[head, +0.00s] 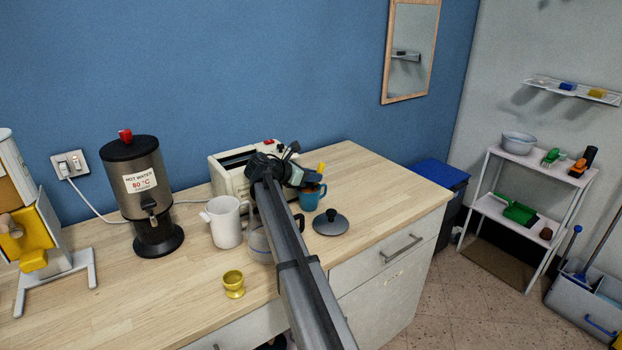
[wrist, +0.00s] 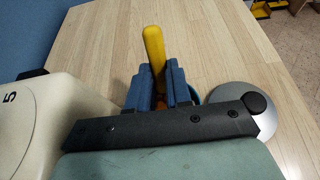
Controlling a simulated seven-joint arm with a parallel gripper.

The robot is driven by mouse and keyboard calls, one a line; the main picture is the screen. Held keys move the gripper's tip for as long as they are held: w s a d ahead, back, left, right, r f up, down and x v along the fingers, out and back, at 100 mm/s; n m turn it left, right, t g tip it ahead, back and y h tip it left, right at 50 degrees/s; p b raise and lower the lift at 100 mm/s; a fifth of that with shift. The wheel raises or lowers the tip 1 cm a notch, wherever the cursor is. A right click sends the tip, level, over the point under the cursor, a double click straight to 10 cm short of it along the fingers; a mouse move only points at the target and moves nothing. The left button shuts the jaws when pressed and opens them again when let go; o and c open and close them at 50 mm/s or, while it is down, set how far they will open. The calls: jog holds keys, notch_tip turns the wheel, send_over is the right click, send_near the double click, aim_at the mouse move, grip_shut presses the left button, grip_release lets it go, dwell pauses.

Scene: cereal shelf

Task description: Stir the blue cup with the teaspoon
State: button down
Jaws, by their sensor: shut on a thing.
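The blue cup (head: 309,198) stands on the wooden counter in the head view, just past the end of my arm. An orange-brown content shows near its rim. The teaspoon shows as a yellow handle (head: 321,168) above the cup, and the handle also shows in the wrist view (wrist: 154,50). My gripper (head: 308,179) is shut on the teaspoon's handle, over the cup. In the wrist view my blue fingers (wrist: 161,88) sit either side of the handle. The spoon's lower end is hidden. The cup is almost wholly hidden there behind my gripper.
A grey lid (head: 331,222) lies right of the cup. A cream toaster (head: 232,178) stands close on the left, by a white mug (head: 225,224) and a glass vessel (head: 257,244). A yellow egg cup (head: 233,284) stands in front. The counter (head: 395,185) is clear at the right.

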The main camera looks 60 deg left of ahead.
jog(key=shift+w+r, duration=0.5)
jog(key=shift+r, duration=0.7)
jog(key=shift+w+r, duration=0.55)
jog(key=shift+r, duration=0.65)
jog(key=shift+w+r, duration=0.5)
jog(key=shift+r, duration=0.7)
jog(key=shift+r, duration=2.5)
